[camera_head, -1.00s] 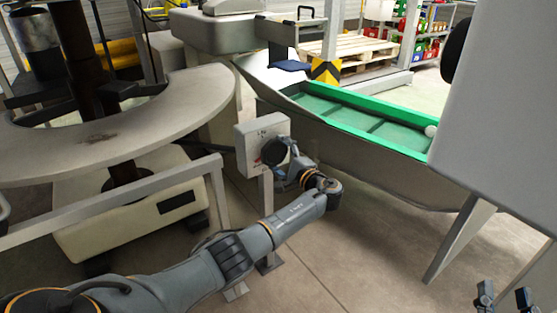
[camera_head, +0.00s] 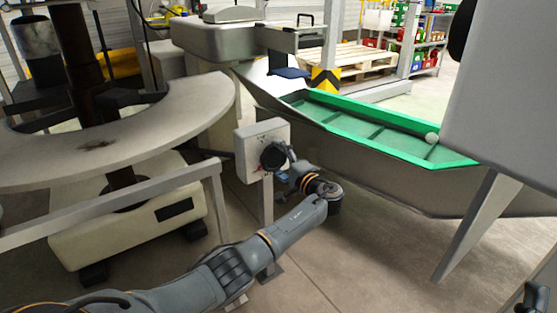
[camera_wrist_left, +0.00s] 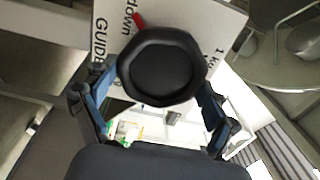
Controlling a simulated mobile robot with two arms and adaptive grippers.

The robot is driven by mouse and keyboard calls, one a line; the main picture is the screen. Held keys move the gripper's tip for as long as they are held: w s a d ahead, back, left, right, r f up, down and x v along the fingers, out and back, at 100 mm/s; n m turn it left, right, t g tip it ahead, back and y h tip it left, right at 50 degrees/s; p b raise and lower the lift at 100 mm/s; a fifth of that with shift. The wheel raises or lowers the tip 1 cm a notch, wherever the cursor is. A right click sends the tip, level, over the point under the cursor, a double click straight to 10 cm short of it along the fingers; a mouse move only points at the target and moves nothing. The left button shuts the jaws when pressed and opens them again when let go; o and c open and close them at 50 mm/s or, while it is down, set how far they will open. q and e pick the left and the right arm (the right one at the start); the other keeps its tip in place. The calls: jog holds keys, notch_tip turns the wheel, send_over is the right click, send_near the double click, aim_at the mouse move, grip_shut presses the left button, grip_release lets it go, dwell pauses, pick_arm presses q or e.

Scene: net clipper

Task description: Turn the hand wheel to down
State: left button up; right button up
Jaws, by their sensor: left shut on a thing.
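The hand wheel (camera_head: 273,157) is a black knob on the front of a pale control box (camera_head: 250,142) on a post. In the left wrist view the wheel (camera_wrist_left: 162,68) is round with a faceted rim. A red mark (camera_wrist_left: 139,19) shows just above it, beside the printed word "down". My left gripper (camera_head: 285,160) is at the wheel, with its blue-grey fingers on either side of the rim, shut on it. The fingers (camera_wrist_left: 155,84) also show in the wrist view. Part of my right gripper (camera_head: 533,300) shows at the lower right edge; its fingers are largely cut off.
A curved grey table (camera_head: 200,105) and a metal rail (camera_head: 110,205) stand to the left. A metal trough with a green rim (camera_head: 385,143) runs behind and right of the box. A large pale panel (camera_head: 510,90) fills the right. Floor is open below the trough.

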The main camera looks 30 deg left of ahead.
pick_arm(q)
jog(key=o, duration=1)
jog(key=shift+c, duration=0.2)
jog(key=v, duration=1.2)
jog(key=shift+f, duration=0.15)
